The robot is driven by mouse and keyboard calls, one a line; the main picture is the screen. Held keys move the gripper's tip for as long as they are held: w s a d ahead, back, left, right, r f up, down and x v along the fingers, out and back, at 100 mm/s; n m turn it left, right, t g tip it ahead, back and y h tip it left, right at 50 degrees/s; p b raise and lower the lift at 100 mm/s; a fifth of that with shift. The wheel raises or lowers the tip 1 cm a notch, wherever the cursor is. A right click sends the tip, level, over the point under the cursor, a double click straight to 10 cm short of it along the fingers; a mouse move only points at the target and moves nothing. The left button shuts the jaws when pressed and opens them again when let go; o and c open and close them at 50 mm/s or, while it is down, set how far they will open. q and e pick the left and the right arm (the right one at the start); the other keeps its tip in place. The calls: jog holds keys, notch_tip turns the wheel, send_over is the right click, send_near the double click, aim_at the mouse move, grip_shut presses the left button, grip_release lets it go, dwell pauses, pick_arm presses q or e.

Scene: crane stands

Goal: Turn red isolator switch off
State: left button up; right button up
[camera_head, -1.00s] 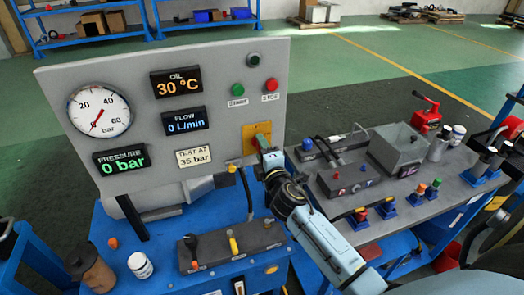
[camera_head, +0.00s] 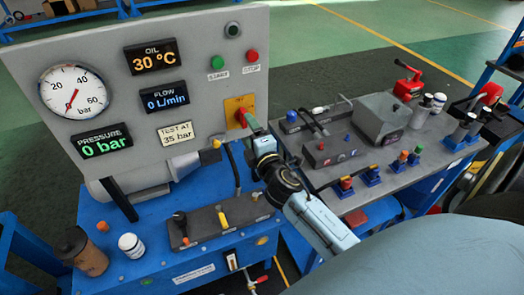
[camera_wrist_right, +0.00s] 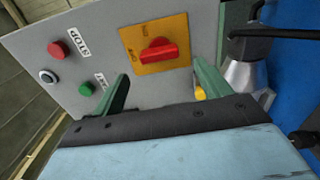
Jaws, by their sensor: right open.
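The red isolator switch (camera_head: 242,117) is a red knob on a yellow plate (camera_head: 234,102) on the grey panel. In the right wrist view, the red knob (camera_wrist_right: 158,52) sits on the yellow plate (camera_wrist_right: 179,29), its handle lying roughly sideways; the plate's small lettering is hard to read. My right gripper (camera_head: 250,127) is just in front of the plate. In the right wrist view it is open (camera_wrist_right: 162,82), its two green fingers apart with the knob beyond and between their tips, apparently not touched. My left gripper is not in view.
Green (camera_head: 216,76) and red (camera_head: 252,55) buttons sit above the plate. A lever block (camera_head: 225,219) stands on the blue bench below. To the right, a grey bench (camera_head: 400,178) carries a grey box, valves and cans. A brown jar (camera_head: 82,250) stands at lower left.

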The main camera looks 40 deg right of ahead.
jog(key=b+v, duration=0.1)
jog(key=v, duration=0.7)
jog(key=shift+s+a, duration=0.15)
jog(key=shift+s, duration=0.2)
jog(key=shift+f, duration=0.1)
jog(key=s+a+f+m+g+y+b, duration=0.1)
jog(key=s+f+m+g, duration=0.15)
jog(key=f, duration=0.85)
jog(key=s+a+f+m+g+y+b, duration=0.1)
jog(key=s+a+f+g, duration=0.2)
jog(key=f, duration=0.9)
jog(key=s+f+m+g+y+b, duration=0.1)
jog(key=s+f+m+g, duration=0.2)
jog(key=f, duration=0.8)
jog(key=s+f+m+g+b, duration=0.1)
jog(key=s+f+m+g, duration=0.2)
jog(key=s+f, duration=0.7)
jog(key=s+a+f+m+g+y+b, duration=0.1)
jog(key=s+f+m+g, duration=0.2)
jog(key=s+f, duration=0.8)
jog(key=s+g, duration=0.2)
jog(key=s, duration=0.6)
jog(key=shift+s+a, duration=0.2)
jog(key=shift+s, duration=0.15)
jog(key=shift+f+m, duration=0.15)
jog(key=shift+m, duration=0.1)
